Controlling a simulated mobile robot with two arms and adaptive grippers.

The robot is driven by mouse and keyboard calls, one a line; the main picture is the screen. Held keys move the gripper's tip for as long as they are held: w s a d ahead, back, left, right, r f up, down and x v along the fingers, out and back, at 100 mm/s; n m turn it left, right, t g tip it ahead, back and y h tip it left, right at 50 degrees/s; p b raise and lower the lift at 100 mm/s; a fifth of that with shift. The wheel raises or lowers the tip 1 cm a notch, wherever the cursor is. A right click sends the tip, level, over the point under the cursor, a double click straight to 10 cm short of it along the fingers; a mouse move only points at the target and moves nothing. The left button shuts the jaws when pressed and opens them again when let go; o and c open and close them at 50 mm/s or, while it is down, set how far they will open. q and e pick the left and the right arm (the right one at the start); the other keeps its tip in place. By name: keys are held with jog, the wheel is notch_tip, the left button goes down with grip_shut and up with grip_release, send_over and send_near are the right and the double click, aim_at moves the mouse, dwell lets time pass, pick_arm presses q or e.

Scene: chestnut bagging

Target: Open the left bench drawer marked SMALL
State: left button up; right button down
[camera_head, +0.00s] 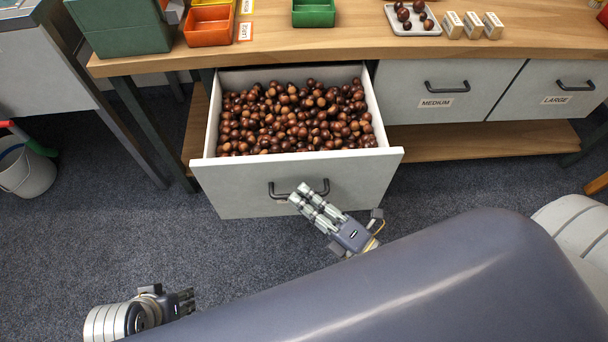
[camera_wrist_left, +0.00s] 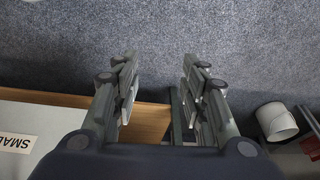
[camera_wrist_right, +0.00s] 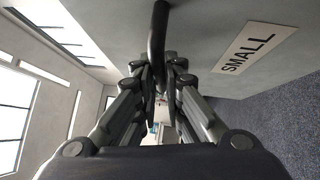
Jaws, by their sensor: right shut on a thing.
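The left bench drawer (camera_head: 230,188) is pulled out from the bench and full of brown chestnuts (camera_head: 290,115). Its SMALL label (camera_wrist_right: 244,47) shows in the right wrist view and partly in the left wrist view (camera_wrist_left: 16,142). My right gripper (camera_head: 302,195) is at the drawer front, shut on the dark bar handle (camera_wrist_right: 158,40). In the head view the gripper covers the middle of the handle and the label. My left gripper (camera_head: 188,302) is low at the left, away from the drawer. In the left wrist view its fingers (camera_wrist_left: 158,75) are apart with nothing between them.
The MEDIUM drawer (camera_head: 420,105) and LARGE drawer (camera_head: 560,100) are shut to the right. The bench top (camera_head: 350,45) holds coloured bins, a white tray (camera_head: 419,29) and small boxes. A bucket (camera_head: 28,172) stands on the floor at the left. Carpet in front is clear.

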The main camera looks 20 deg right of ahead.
pick_arm(q)
jog(key=shift+x, duration=1.5)
pick_arm(e)
jog(key=shift+s+a, duration=0.2)
jog(key=shift+s, duration=0.55)
jog(key=shift+s+a, duration=0.2)
jog(key=shift+s, duration=0.5)
jog(key=c, duration=1.7)
grip_release()
jog(key=v, duration=1.2)
pick_arm(q)
jog(key=shift+s, duration=0.1)
pick_arm(e)
jog(key=shift+s, duration=0.1)
